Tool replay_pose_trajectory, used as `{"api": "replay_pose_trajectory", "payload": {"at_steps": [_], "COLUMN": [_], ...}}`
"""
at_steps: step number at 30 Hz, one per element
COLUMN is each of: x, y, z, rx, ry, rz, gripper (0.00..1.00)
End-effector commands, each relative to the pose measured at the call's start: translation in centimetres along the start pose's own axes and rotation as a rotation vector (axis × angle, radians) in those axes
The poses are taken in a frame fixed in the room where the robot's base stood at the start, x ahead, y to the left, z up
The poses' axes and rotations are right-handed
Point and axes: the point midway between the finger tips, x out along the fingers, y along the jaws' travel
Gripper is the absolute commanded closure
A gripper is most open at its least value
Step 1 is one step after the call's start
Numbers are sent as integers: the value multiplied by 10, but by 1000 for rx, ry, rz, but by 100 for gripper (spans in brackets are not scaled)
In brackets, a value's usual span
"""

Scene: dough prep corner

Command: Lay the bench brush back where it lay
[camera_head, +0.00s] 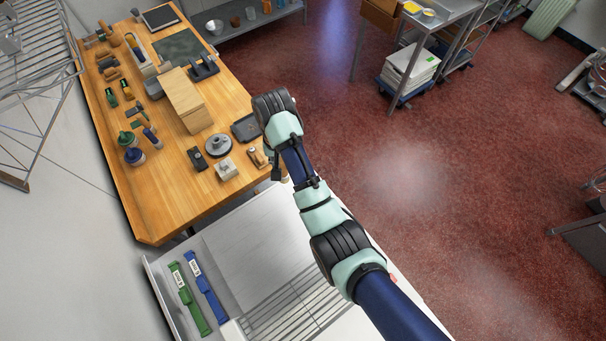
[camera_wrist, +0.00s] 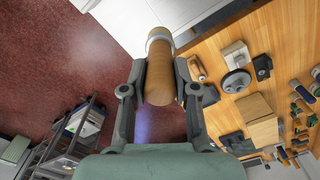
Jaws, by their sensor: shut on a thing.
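My gripper (camera_wrist: 159,92) is shut on a rounded wooden piece with a pale metal band, which I take to be the bench brush (camera_wrist: 159,70). One finger is on each side of the wood, and its far end points away from the wrist. I cannot make out any bristles. In the head view my gripper (camera_head: 277,165) is by the near right edge of the wooden table (camera_head: 170,205), mostly hidden behind my own wrist, and the held brush cannot be made out clearly there.
Near that edge of the table are a round grey weight (camera_head: 218,146), a small pale block (camera_head: 226,169), a dark block (camera_head: 197,159), a dark tray (camera_head: 245,128) and a wooden-handled item (camera_head: 257,157). A wooden box (camera_head: 187,100) stands farther back. The table's near left end is bare.

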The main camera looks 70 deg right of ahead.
Motion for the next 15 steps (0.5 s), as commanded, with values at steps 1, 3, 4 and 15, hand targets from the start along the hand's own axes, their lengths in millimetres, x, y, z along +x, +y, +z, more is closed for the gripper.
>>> {"api": "replay_pose_trajectory", "payload": {"at_steps": [1,3,4,15], "x": [7,11,12,29], "y": [24,52,61,90], "z": [-8,-15,-17,-23], "rx": [72,158,187,285], "ry": [0,-1,-1,0], "rz": [0,0,0,0], "gripper": [100,100,100,100]}}
